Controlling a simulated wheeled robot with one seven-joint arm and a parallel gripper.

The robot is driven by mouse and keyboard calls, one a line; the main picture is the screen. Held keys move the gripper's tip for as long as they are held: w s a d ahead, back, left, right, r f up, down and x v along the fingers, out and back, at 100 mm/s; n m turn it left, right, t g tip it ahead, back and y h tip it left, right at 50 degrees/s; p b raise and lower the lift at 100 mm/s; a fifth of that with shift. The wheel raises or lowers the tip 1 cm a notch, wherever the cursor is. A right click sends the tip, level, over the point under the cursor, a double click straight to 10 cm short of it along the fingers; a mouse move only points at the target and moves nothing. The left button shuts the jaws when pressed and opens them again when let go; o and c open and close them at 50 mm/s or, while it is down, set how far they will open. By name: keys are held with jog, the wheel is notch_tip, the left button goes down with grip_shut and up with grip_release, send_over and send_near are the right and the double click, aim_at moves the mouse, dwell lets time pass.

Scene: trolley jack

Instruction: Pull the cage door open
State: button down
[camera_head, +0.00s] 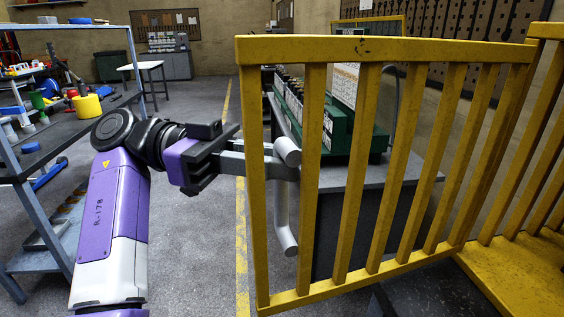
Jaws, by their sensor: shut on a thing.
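The yellow barred cage door (255,190) fills the right half of the view. It stands upright, with its free edge at left and its far right edge by the rest of the yellow cage. A grey bent bar handle (281,215) is by the door's left edge. My gripper (268,163), at the end of my purple and white arm, reaches in from the left. Its grey fingers are shut on the handle near its upper end. The fingertips are partly hidden behind the handle and the door's left post.
A grey workbench (405,172) with green crates (336,130) stands behind the bars. A yellow cage platform (520,268) is at lower right. Floor (200,260) between is clear.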

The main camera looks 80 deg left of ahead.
jog(key=c, duration=1.3)
grip_release()
jog(key=shift+w, duration=0.1)
jog(key=shift+b+v, duration=0.5)
jog(key=shift+v, duration=3.45)
jog(key=shift+f, duration=0.1)
